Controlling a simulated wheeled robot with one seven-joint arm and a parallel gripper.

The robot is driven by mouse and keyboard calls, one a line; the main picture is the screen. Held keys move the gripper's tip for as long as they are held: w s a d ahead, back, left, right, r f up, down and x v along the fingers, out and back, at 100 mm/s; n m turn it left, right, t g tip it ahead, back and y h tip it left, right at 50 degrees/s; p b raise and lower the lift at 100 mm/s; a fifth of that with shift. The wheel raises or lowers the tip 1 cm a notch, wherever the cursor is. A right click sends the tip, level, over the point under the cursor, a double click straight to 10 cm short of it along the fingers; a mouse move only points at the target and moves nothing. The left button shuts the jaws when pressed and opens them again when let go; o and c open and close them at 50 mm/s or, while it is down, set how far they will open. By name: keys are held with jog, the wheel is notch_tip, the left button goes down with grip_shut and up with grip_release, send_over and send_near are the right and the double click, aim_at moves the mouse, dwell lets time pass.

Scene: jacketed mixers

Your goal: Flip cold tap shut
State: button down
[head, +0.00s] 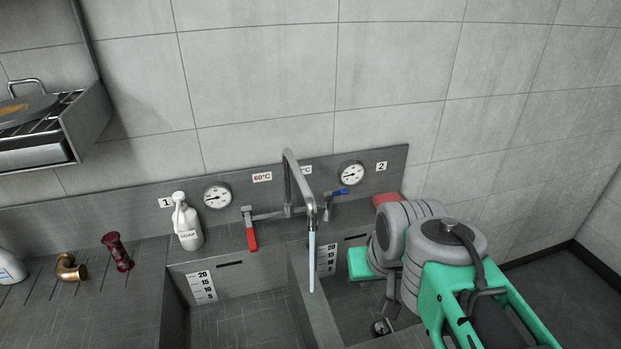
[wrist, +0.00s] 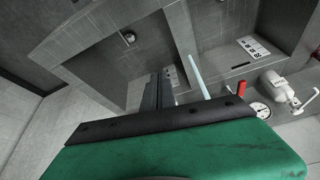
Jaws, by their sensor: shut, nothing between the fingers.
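The cold tap's blue lever (head: 337,192) sticks out sideways on the right of the wall mixer (head: 289,211). The hot tap's red lever (head: 251,236) hangs down on the left; red also shows in the wrist view (wrist: 241,90). The swan-neck spout (head: 300,184) runs a pale stream of water (head: 311,262), also visible in the wrist view (wrist: 198,76). My gripper (wrist: 160,76) is shut and empty, above the sinks in the wrist view. The blue lever cannot be made out in the wrist view.
A white soap bottle (head: 187,222) stands left of the taps. Two dials (head: 217,196) (head: 351,174) sit on the back panel. Two sink basins (head: 240,318) lie below. A brass elbow (head: 70,268) and a dark red fitting (head: 117,252) lie on the left drainer.

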jog(key=w+r+n+t+b, duration=0.1)
jog(key=w+r+b, duration=0.25)
jog(key=w, duration=0.65)
jog(key=w+r+t+y+b, duration=0.1)
jog(key=w+r+b, duration=0.25)
jog(key=w, duration=0.55)
jog(key=w+r+n+b, duration=0.1)
jog(key=w+r+b, duration=0.25)
jog(key=w, duration=0.65)
send_over(336, 193)
jog(key=w, duration=0.2)
jog(key=f, duration=0.7)
jog(key=shift+w+d+f, duration=0.15)
jog(key=shift+d+f, duration=0.15)
jog(key=shift+s+d+f+b, duration=0.25)
jog(key=shift+s+f+b, duration=0.2)
jog(key=shift+s+f, duration=0.9)
jog(key=shift+d, duration=0.1)
